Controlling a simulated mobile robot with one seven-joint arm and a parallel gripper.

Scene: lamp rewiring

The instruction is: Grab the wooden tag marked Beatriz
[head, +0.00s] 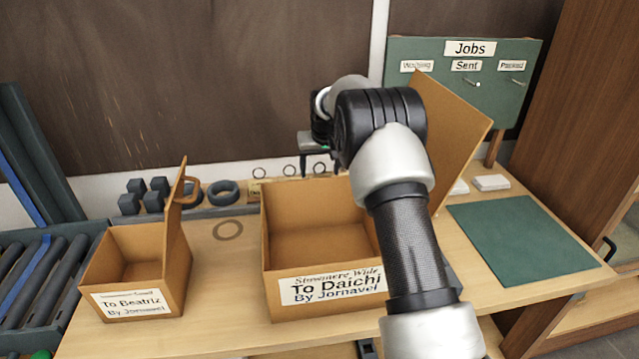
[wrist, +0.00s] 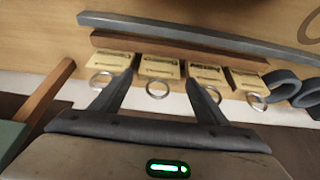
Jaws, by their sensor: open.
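In the head view my gripper (head: 320,172) is behind the large box, by the tag rings.
A large open box marked To Daichi (head: 325,309) stands mid-bench, its raised flap near my arm. A smaller open box marked To Beatriz (head: 170,285) stands left. Dark blocks and a tape roll (head: 223,192) sit behind. A green mat (head: 530,238) lies clear at right.

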